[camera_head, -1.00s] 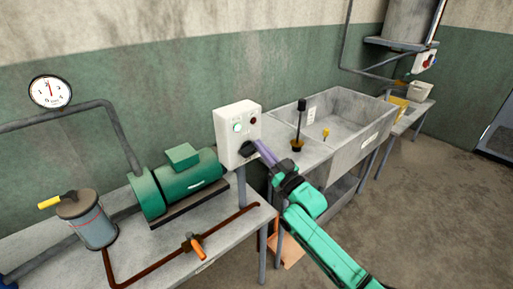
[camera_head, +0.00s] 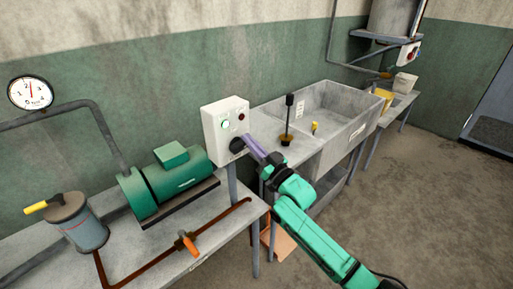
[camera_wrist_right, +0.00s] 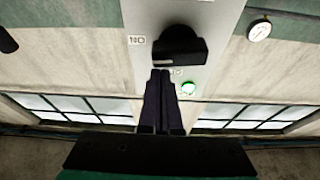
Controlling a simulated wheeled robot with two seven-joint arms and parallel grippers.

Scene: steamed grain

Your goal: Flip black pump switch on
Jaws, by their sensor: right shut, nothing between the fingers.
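The black pump switch (camera_head: 237,145) is a rotary knob on the front of a white control box (camera_head: 216,112). In the right wrist view the knob (camera_wrist_right: 180,45) lies roughly sideways across the box face, with a small ON label (camera_wrist_right: 137,40), upside down, beside it. My right gripper (camera_head: 248,142) is shut and empty, with its purple-grey fingers reaching up to the knob. In the wrist view the fingertips (camera_wrist_right: 160,74) are right at the knob's lower edge; I cannot tell whether they touch. A green lamp (camera_head: 225,124) looks bright above the knob. My left gripper is not in view.
A green pump motor (camera_head: 170,180) stands on the grey table left of the box. A pressure gauge (camera_head: 31,92) is on the wall. Right of the box are a black upright lever (camera_head: 288,115) and a concrete sink (camera_head: 335,112). Floor at the right is clear.

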